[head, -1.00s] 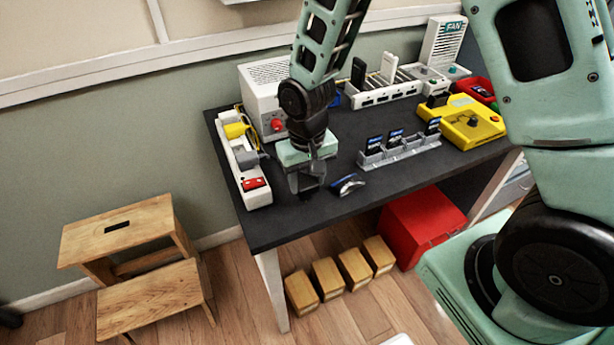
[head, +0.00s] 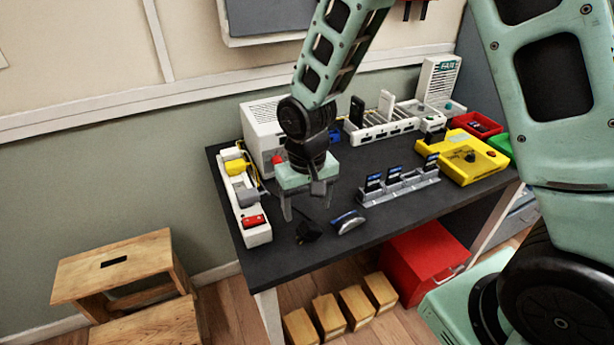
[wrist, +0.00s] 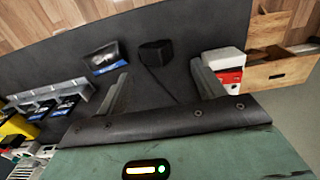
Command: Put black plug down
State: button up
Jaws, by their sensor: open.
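The black plug (head: 308,231) lies on the dark tabletop near the front left edge of the table (head: 290,262). In the wrist view the plug (wrist: 156,53) shows beyond and between my fingertips, with a thin dark cord running from it toward my gripper. My gripper (head: 306,212) is open above the table, just behind the plug and apart from it. Its two spread fingers also show in the wrist view (wrist: 160,82), with nothing held between them.
A blue and grey device (head: 348,222) lies just right of the plug. A white power strip (head: 256,232) with yellow, grey and red pieces runs along the left edge. A grey card rack (head: 400,188) stands to the right, and a yellow box (head: 465,157) farther back.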

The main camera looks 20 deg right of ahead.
aim_at(307, 224)
notch_tip(307, 224, up, 8)
jog(key=r, duration=0.1)
jog(key=s+a+r+n, duration=0.1)
jog(key=s+a+n, duration=0.2)
jog(key=s, duration=0.7)
jog(key=s+a+r+n, duration=0.2)
jog(key=s+a+n, duration=0.1)
jog(key=s, duration=0.7)
jog(key=shift+a+n+y, duration=0.15)
jog(key=shift+n+y, duration=0.15)
jog(key=shift+n, duration=0.5)
